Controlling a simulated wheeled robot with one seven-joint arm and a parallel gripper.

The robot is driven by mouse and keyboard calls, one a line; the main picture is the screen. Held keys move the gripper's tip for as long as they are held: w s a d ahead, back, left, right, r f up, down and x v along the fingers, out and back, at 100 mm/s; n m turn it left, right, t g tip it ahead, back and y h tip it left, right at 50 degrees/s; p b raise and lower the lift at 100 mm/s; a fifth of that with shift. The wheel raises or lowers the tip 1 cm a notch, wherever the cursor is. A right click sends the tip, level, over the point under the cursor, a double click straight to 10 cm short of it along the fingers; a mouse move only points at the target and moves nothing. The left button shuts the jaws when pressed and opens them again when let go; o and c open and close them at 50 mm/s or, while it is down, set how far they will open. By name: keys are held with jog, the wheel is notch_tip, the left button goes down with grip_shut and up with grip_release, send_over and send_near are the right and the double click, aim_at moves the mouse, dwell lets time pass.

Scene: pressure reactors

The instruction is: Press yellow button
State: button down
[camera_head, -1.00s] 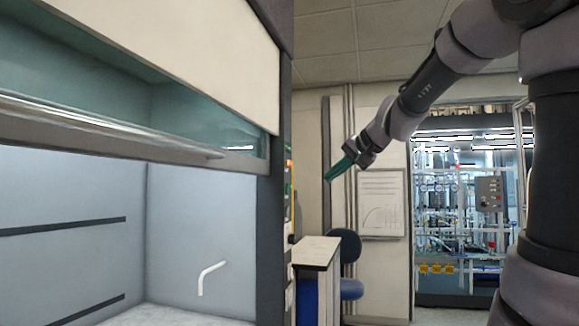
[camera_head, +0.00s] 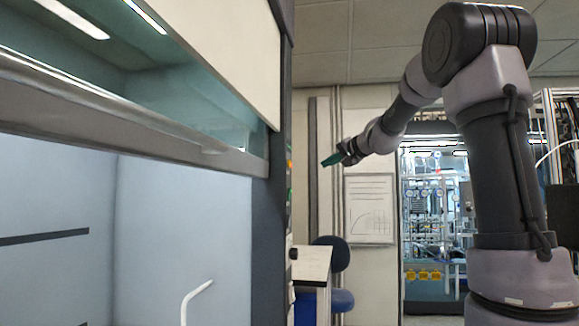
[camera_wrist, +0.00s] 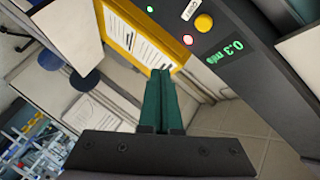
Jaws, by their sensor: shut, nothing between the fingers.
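The yellow button (camera_wrist: 204,22) is round and sits on a dark panel at the upper right of the wrist view. A white-pink light (camera_wrist: 188,40) and a small green light (camera_wrist: 150,9) are near it. My gripper (camera_wrist: 161,72) has green fingers closed together and empty, pointing toward the panel, below and left of the button in the picture and apart from it. In the head view my gripper (camera_head: 331,160) is to the right of the fume hood's dark side post (camera_head: 273,220). A small orange-yellow spot shows on that post's edge, too small to identify surely.
A green "0.3 m/s" display (camera_wrist: 224,52) and a yellow-framed sheet (camera_wrist: 128,35) are by the button. The fume hood sash (camera_head: 130,110) fills the left. A white-topped bench (camera_head: 312,264), a blue chair (camera_head: 338,300) and glass reactors (camera_head: 432,215) stand farther back.

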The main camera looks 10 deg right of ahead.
aim_at(289, 163)
jog(key=shift+a, duration=0.1)
jog(key=w+a, duration=0.2)
jog(key=a, duration=0.6)
jog(key=shift+w, duration=0.3)
jog(key=shift+a, duration=0.2)
dwell(1.9)
jog(key=shift+w+a, duration=0.15)
jog(key=shift+a, duration=0.15)
jog(key=shift+w+a, duration=0.1)
jog(key=shift+a, duration=0.35)
dwell(0.6)
dwell(0.4)
jog(key=shift+s+d, duration=0.25)
jog(key=shift+d, duration=0.55)
